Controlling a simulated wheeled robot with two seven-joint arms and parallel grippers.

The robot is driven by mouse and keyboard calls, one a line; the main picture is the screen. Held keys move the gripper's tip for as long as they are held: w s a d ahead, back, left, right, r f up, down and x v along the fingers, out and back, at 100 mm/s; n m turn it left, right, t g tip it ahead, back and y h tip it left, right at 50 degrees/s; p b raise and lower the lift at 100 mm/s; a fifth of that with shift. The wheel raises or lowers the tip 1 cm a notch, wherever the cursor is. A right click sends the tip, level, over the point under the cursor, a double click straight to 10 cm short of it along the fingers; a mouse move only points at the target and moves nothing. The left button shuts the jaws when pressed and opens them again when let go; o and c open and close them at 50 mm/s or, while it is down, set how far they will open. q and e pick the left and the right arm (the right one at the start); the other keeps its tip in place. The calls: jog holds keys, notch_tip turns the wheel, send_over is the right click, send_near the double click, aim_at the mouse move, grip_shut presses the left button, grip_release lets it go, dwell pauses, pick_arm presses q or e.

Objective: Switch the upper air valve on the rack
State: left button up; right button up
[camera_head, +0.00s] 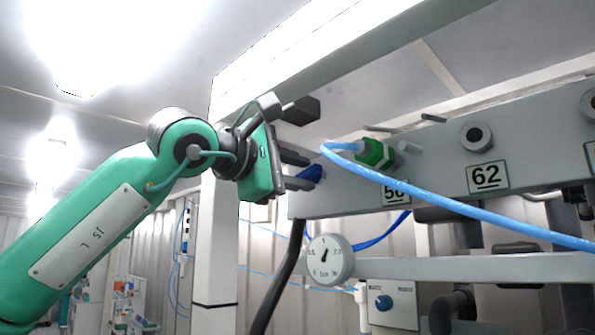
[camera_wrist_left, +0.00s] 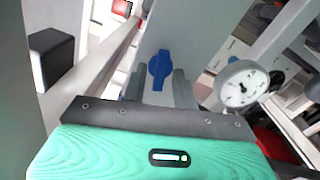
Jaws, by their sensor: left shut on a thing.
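The upper air valve shows as a blue handle (camera_head: 313,172) at the left end of the grey rack beam (camera_head: 440,165). In the left wrist view the blue handle (camera_wrist_left: 160,68) stands lengthwise, roughly upright in the picture. My left gripper (camera_head: 304,173) reaches it from the left, with one finger above and one below. In the left wrist view the gripper (camera_wrist_left: 158,84) has its two dark fingers on either side of the handle, shut on it. The fingers and the gripper body hide part of the handle and its base. My right gripper is not in view.
A green fitting (camera_head: 376,153) with a light blue hose (camera_head: 450,208) sits right of the valve. A round pressure gauge (camera_head: 330,259) hangs below it. A lower box carries another blue knob (camera_head: 383,303). A white post (camera_head: 216,240) stands behind my left arm.

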pick_arm(q)
jog(key=shift+m, duration=1.3)
jog(key=o, duration=0.6)
jog(key=b+v, duration=0.5)
jog(key=v, duration=0.8)
jog(key=shift+s+a, duration=0.25)
jog(key=shift+s, duration=0.05)
